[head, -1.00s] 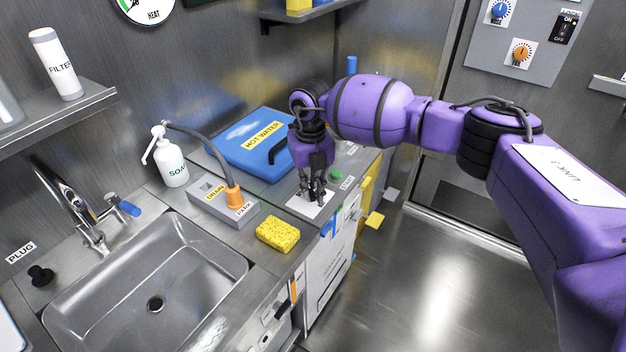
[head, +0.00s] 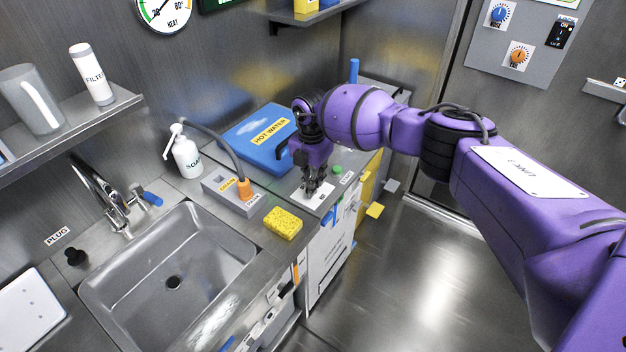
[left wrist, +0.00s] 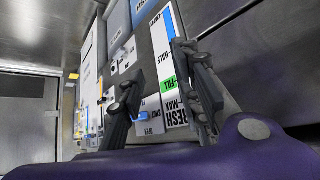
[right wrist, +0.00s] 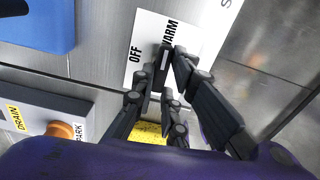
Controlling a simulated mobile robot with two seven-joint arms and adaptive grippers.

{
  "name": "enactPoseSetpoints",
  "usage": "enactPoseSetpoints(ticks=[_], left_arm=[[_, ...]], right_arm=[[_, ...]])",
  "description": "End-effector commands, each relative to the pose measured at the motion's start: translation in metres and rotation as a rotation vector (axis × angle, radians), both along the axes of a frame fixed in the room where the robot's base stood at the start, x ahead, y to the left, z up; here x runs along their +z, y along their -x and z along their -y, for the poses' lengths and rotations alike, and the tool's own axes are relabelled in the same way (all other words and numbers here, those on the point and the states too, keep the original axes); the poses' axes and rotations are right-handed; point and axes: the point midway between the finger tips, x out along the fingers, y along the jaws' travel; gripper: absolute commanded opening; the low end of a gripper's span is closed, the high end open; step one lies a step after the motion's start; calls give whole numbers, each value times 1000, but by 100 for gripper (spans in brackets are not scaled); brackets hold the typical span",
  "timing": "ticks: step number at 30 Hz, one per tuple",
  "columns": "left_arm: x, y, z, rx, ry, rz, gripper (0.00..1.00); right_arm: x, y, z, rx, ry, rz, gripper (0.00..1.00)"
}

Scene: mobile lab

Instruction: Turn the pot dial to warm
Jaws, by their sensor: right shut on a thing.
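The white dial plate (head: 325,198) lies on the counter beside the blue HOT WATER pot lid (head: 247,148). In the right wrist view the plate (right wrist: 142,75) carries the words OFF and WARM. The dark dial (right wrist: 163,60), with a pale line on it, stands between my right fingers; the line points up, close to the WARM side. My right gripper (right wrist: 164,72) is shut on the dial and points down at the plate, as the head view (head: 312,188) also shows. My left gripper (left wrist: 165,95) is open and empty, near a panel with a FRESH gauge; it is outside the head view.
A green button (head: 337,170) is just right of the plate. A yellow sponge (head: 283,223) and the grey DRAIN/PARK block (head: 228,197) with its hose are to the left. The sink (head: 165,270) and soap bottle (head: 187,157) are further left. The floor at right is clear.

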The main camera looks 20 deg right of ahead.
Motion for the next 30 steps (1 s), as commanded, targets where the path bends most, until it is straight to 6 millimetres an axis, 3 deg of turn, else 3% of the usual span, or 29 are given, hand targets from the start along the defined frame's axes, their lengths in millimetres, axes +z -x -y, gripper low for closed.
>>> enactPoseSetpoints(ticks=[20, 21, 25, 30], left_arm=[[1, 2, -1, -2, -1, -5, 31], [1, 2, -1, -2, -1, -5, 31], [2, 2, -1, -1, -1, -4, 31], [4, 0, -1, -2, -1, 1, 31]], right_arm=[[2, -2, 0, -69, 0, 5, 0], [2, -2, 0, -69, 0, 5, 14], [1, -2, 0, -69, 0, 4, 31], [1, -1, 0, -68, -1, 2, 31]])
